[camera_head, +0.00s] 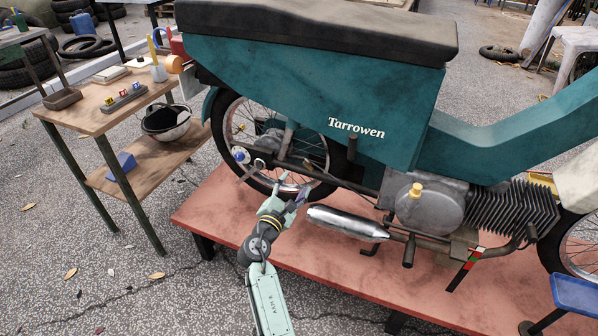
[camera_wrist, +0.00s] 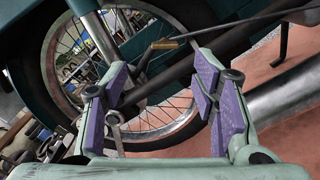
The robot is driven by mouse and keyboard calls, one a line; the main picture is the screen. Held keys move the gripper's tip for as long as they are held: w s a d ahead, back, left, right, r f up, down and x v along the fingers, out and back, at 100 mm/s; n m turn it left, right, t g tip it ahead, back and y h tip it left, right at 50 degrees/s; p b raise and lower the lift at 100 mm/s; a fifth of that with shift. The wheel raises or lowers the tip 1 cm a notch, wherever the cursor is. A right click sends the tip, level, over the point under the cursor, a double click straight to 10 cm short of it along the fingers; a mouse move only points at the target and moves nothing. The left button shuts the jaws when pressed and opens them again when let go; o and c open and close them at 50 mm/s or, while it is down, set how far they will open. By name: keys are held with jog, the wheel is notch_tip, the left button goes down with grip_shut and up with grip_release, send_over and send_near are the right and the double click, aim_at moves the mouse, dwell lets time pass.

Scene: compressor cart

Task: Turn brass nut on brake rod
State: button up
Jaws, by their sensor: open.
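The brass nut (camera_wrist: 166,44) shows in the wrist view as a small gold cylinder at the end of the thin dark brake rod (camera_wrist: 240,25). A lever (camera_wrist: 143,62) stands just left of the nut, in front of the spoked rear wheel (camera_wrist: 165,115). My gripper (camera_wrist: 162,95) is open, its purple-padded fingers spread wide with nothing between them. The nut lies beyond the fingertips, apart from them. In the head view my gripper (camera_head: 290,188) is low beside the rear wheel (camera_head: 250,125); I cannot make out the nut there.
The teal moped (camera_head: 320,95) stands on a red platform (camera_head: 215,210). A silver exhaust (camera_head: 345,222) lies close right of my gripper. A wooden workbench (camera_head: 85,115) with a bowl (camera_head: 165,122) on its lower shelf stands at left. The floor between bench and platform is mostly clear.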

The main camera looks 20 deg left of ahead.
aim_at(307, 168)
jog(key=w, duration=0.7)
jog(key=w+p, duration=0.1)
jog(key=w, duration=0.3)
jog(key=shift+d+f, duration=0.25)
jog(key=shift+d, duration=0.15)
jog(key=shift+c, duration=0.5)
